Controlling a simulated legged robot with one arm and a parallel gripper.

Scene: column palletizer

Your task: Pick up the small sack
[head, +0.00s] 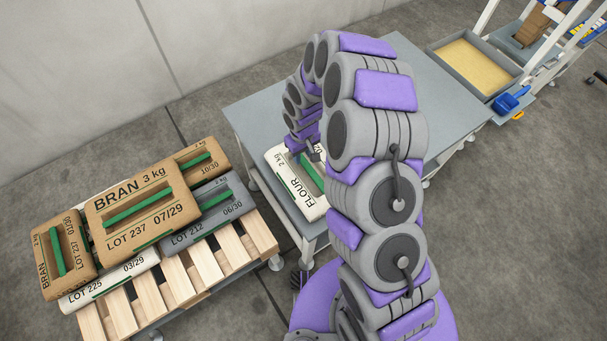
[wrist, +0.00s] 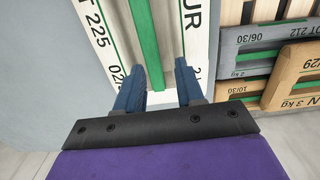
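A small white flour sack (head: 287,178), marked FLOUR 2 kg with a green handle strip, lies on the grey table. In the wrist view the white sack (wrist: 169,50) fills the upper middle, with its green handle (wrist: 144,40) running down toward my fingers. My gripper (wrist: 160,78) is open, its two blue fingers apart, with the lower end of the handle between them, nearer the left finger. In the head view my gripper (head: 312,150) is over the far end of the sack, partly hidden by my arm. I cannot tell whether the fingers touch the sack.
A wooden pallet (head: 206,264) at left holds several sacks, including a brown bran sack (head: 137,205) and a grey sack (head: 208,216). The grey table (head: 256,112) has free room behind the flour sack. A tray with yellowish contents (head: 476,66) stands at upper right.

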